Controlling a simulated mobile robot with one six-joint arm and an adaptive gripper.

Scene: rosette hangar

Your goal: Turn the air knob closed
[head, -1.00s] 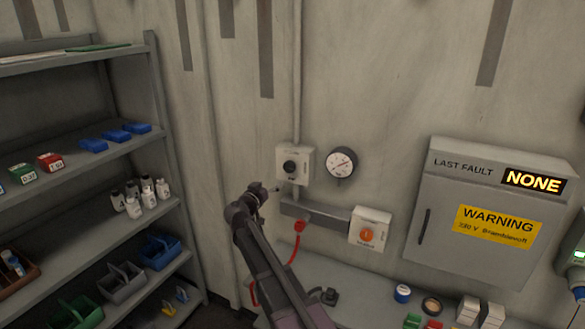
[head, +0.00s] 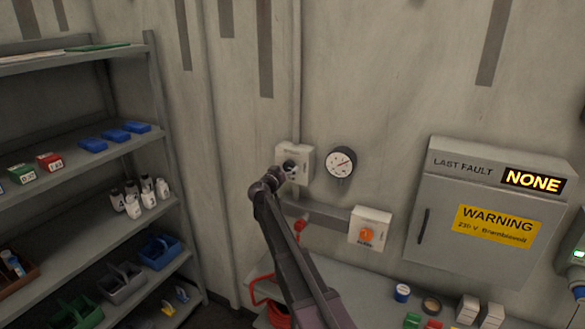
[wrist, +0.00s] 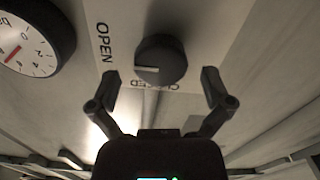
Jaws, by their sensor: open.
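The air knob (wrist: 160,60) is a dark round knob on a pale wall box (head: 306,165). In the wrist view its light pointer line points left, toward the word OPEN; the word CLOSED is printed below it in the picture, upside down. My gripper (wrist: 159,77) is open and empty, with one finger to each side of the knob and a gap on both sides; I cannot tell how deep the fingertips reach. In the head view my gripper (head: 287,173) is right in front of the box and hides part of the knob.
A round gauge (head: 341,162) hangs close to the right of the box and also shows in the wrist view (wrist: 36,42). An orange-knobbed box (head: 370,230) sits lower right, beside a grey duct. Shelves stand left, a warning cabinet (head: 480,205) right.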

